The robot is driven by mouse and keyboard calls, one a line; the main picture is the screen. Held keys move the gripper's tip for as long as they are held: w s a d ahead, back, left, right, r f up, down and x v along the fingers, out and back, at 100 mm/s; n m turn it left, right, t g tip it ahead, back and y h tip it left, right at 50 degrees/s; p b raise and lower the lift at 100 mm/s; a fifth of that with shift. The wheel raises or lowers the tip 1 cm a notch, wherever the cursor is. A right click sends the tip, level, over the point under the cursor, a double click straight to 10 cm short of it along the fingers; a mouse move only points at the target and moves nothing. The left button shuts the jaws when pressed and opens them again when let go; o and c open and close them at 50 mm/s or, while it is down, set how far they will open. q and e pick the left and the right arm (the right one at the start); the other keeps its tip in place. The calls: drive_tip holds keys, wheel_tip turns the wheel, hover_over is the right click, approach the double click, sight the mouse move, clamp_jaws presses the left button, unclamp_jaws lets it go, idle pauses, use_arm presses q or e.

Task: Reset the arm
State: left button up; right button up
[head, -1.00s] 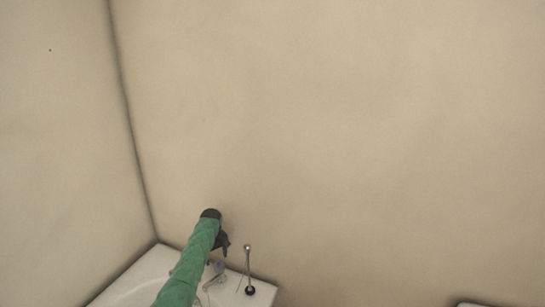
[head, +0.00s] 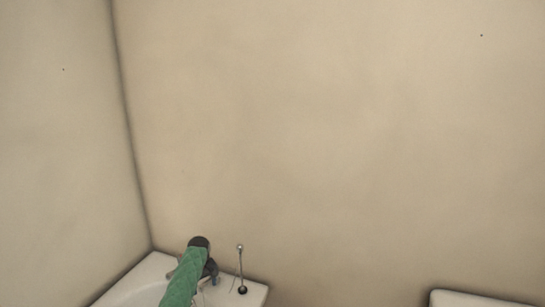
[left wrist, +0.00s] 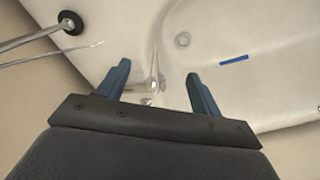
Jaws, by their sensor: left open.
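My left arm with its green sleeve (head: 184,277) reaches in from the lower left of the head view. My left gripper (head: 211,270) is at its far end, over the back of a white basin (head: 150,270). In the left wrist view the two blue fingers of my left gripper (left wrist: 158,82) stand apart with nothing held between them. A chrome faucet (left wrist: 145,88) lies beyond the fingers, partly hidden by them. My right gripper is not in view.
A thin chrome rod with a black base (head: 242,290) stands on the basin rim, right of my left gripper. A blue strip (left wrist: 234,60) lies in the basin near the drain (left wrist: 182,40). Another white fixture (head: 470,300) is at the lower right. Beige walls enclose the corner.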

use_arm(q)
drive_tip(key=s+d+f+m, duration=0.1)
drive_tip(key=s+f, duration=0.1)
drive_tip(key=s, duration=0.8)
drive_tip(key=s+d+f+m+t, duration=0.1)
drive_tip(key=s+f+m, duration=0.1)
drive_tip(key=s, duration=0.8)
drive_tip(key=s+d+f+m, duration=0.2)
drive_tip(key=s, duration=0.8)
drive_tip(key=shift+f+t, duration=0.4)
drive_tip(key=s+d+r+m+t, duration=0.1)
drive_tip(key=s+r, duration=0.4)
drive_tip(key=s, duration=0.5)
drive_tip(key=s+d+r+m, duration=0.15)
drive_tip(key=s+r, duration=0.35)
drive_tip(key=s, duration=0.6)
drive_tip(key=s+r+m+t, duration=0.15)
drive_tip(key=s+r, duration=0.35)
drive_tip(key=s, duration=0.5)
drive_tip(key=s+d+f+g, duration=0.1)
drive_tip(key=s+f, duration=0.1)
drive_tip(key=f, duration=1.6)
drive_tip(key=s+d+f+g, duration=0.2)
drive_tip(key=s+f, duration=0.1)
drive_tip(key=f, duration=1.6)
drive_tip(key=shift+d+h, duration=0.3)
drive_tip(key=shift+h, duration=0.1)
drive_tip(key=shift+s+f, duration=0.1)
drive_tip(key=shift+f, duration=0.15)
drive_tip(key=shift+c, duration=0.5)
